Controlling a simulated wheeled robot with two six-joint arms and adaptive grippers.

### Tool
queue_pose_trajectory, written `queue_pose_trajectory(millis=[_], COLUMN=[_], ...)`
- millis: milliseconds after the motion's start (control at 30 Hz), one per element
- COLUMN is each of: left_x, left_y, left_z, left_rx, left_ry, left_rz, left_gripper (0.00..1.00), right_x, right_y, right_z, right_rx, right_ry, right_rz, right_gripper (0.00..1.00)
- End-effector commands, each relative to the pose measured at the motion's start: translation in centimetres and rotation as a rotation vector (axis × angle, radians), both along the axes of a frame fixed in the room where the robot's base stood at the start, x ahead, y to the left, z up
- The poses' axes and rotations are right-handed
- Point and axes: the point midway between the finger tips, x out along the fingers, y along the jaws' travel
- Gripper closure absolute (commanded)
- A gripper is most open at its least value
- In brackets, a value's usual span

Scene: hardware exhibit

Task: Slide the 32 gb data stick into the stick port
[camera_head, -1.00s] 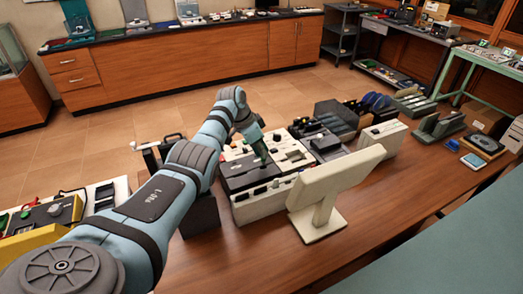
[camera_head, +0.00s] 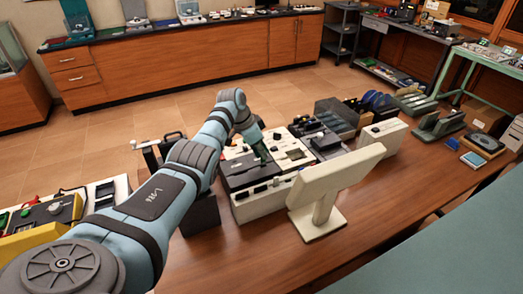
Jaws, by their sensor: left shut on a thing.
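My left gripper (camera_head: 262,154) points down over the cream and dark-grey panel unit (camera_head: 262,203) in the middle of the table. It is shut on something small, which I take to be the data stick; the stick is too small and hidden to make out. The gripper tip is at the back part of the dark-grey top plate (camera_head: 240,172). I cannot tell which opening is the stick port, nor whether the tip touches the plate. My right gripper is not in view.
A cream monitor on a stand (camera_head: 335,185) stands in front of the unit, to the right. Dark racks (camera_head: 335,115) and a cream box (camera_head: 383,134) stand behind right. A yellow device (camera_head: 35,238) is at the left. The wooden table (camera_head: 400,215) is clear at front right.

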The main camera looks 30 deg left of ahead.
Motion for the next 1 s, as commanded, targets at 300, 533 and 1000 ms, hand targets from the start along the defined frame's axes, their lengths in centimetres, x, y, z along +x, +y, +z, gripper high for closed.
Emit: queue_pose_trajectory(millis=[300,533,1000], left_x=[0.0,0.0,0.0], left_y=[0.0,0.0,0.0], left_z=[0.0,-0.4,-2.5], left_rx=[-0.001,0.000,0.001], left_ry=[-0.001,-0.001,-0.002], left_rz=[0.000,0.000,-0.001], left_gripper=[1.00,1.00,1.00], right_x=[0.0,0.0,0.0], right_y=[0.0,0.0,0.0], right_z=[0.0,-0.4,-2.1], right_rx=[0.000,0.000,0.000], right_ry=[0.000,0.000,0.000], right_rz=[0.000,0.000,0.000], right_gripper=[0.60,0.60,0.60])
